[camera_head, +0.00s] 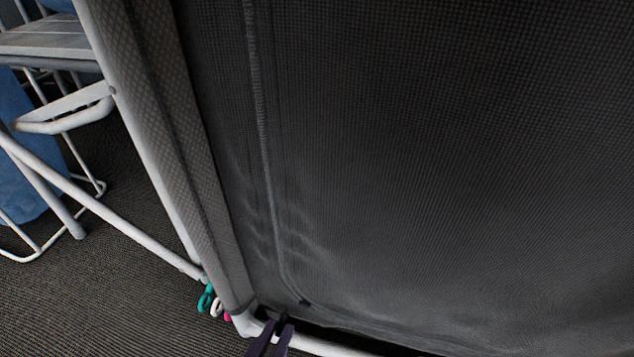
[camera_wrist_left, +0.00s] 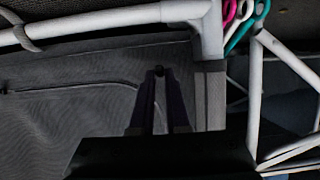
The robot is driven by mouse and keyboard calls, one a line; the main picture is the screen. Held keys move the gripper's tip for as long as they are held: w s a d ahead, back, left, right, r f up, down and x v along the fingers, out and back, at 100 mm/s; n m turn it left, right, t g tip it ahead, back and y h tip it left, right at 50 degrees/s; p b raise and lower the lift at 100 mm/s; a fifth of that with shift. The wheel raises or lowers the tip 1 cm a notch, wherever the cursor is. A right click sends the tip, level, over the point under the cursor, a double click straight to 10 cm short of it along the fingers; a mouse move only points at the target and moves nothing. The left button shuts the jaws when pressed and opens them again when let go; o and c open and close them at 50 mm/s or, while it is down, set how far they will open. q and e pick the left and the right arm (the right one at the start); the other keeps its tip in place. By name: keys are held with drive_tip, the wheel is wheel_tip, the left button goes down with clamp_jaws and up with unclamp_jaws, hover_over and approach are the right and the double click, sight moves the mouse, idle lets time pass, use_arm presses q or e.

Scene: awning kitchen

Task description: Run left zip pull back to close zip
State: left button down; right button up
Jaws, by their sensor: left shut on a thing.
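A dark mesh panel (camera_head: 430,150) fills most of the head view. The zip (camera_head: 262,130) runs down its left side and bends right near the bottom, where a small dark piece (camera_head: 303,302) shows. In the left wrist view the zip line (camera_wrist_left: 85,84) curves toward my fingers. My left gripper (camera_head: 283,320) is at the panel's lower left corner; it also shows in the left wrist view (camera_wrist_left: 159,78). It is shut on a small dark piece (camera_wrist_left: 159,70) that looks like the left zip pull, mostly hidden between the fingertips. My right gripper is not in view.
A white frame corner (camera_head: 245,322) and bottom bar (camera_head: 325,347) are close to my left gripper. Teal, white and pink hooks (camera_head: 207,298) hang just left of it. White tubes (camera_head: 100,205) and a blue item (camera_head: 25,150) stand farther left over dark floor.

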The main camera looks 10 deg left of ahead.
use_arm(q)
drive_tip(key=shift+s+a+f, duration=0.1)
drive_tip(key=shift+s+f, duration=0.1)
drive_tip(key=shift+f, duration=0.15)
drive_tip(key=c, duration=1.3)
unclamp_jaws()
drive_tip(key=shift+c, duration=0.2)
drive_tip(key=o, duration=0.4)
drive_tip(key=shift+w, duration=0.15)
drive_tip(key=shift+o, duration=0.2)
drive_tip(key=shift+r, duration=0.1)
